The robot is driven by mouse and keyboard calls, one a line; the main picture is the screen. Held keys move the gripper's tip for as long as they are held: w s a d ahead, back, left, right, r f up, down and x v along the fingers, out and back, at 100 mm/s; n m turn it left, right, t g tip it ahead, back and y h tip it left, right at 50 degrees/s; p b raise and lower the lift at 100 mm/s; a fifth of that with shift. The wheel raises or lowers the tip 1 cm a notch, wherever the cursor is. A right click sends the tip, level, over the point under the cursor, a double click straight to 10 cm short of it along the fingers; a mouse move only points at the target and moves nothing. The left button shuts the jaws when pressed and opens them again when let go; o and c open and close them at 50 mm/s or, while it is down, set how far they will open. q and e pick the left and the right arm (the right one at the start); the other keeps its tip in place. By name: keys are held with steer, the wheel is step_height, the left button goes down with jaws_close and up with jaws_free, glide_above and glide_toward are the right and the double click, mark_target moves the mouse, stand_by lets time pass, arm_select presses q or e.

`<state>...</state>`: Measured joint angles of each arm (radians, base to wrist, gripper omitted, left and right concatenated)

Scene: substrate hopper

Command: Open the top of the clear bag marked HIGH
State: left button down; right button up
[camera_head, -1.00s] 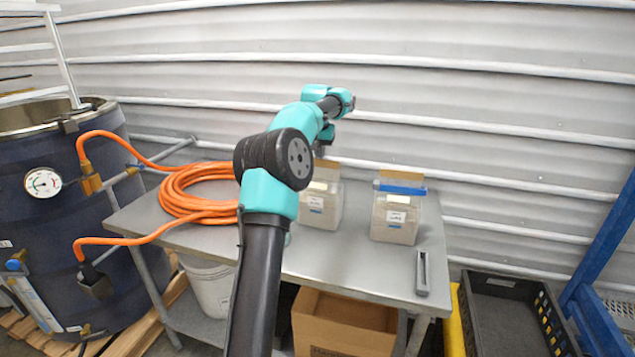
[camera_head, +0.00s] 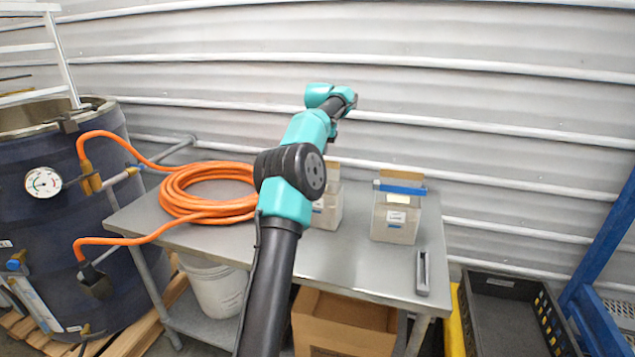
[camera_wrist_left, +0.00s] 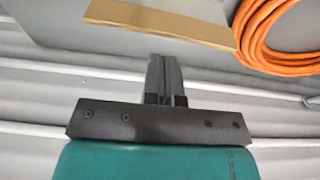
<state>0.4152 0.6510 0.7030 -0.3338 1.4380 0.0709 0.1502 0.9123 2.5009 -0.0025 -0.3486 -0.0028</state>
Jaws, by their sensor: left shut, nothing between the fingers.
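Two clear bags with pale tan contents stand upright on the grey table. The right bag (camera_head: 397,218) has a blue strip (camera_head: 401,188) across its top, a tan flap above it and a white label. The left bag (camera_head: 331,210) is partly hidden behind my left arm; its tan top edge shows. The label print is too small to read, so I cannot tell which bag is marked HIGH. In the left wrist view my left gripper (camera_wrist_left: 163,60) is shut and empty, with a tan strip (camera_wrist_left: 165,22) beyond its fingertips. My right gripper is not in view.
A coiled orange hose (camera_head: 208,193) lies on the table's left part and runs to a dark drum (camera_head: 75,230). A slotted grey piece (camera_head: 423,272) lies near the table's right edge. A black crate (camera_head: 512,315) stands at the lower right. A corrugated wall rises behind.

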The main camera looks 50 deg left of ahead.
arm_select(q)
steer(key=shift+f, duration=0.65)
steer(key=shift+s+d, duration=0.1)
steer(key=shift+s, duration=0.1)
stand_by(0.5)
steer(key=s+d, duration=0.3)
steer(key=s, duration=0.3)
steer(key=shift+d, duration=0.2)
stand_by(1.1)
steer(key=shift+s, duration=0.2)
steer(key=shift+s+d+f, duration=0.2)
steer(key=shift+s+d, duration=0.2)
steer(key=shift+s, duration=0.3)
steer(key=shift+s+d+f, duration=0.2)
steer(key=shift+s+d, duration=0.15)
steer(key=shift+s, duration=0.35)
steer(key=shift+s+d+f, duration=0.2)
steer(key=shift+s+d, duration=0.2)
steer(key=shift+s, duration=0.3)
step_height(320, 180, up, 8)
stand_by(0.7)
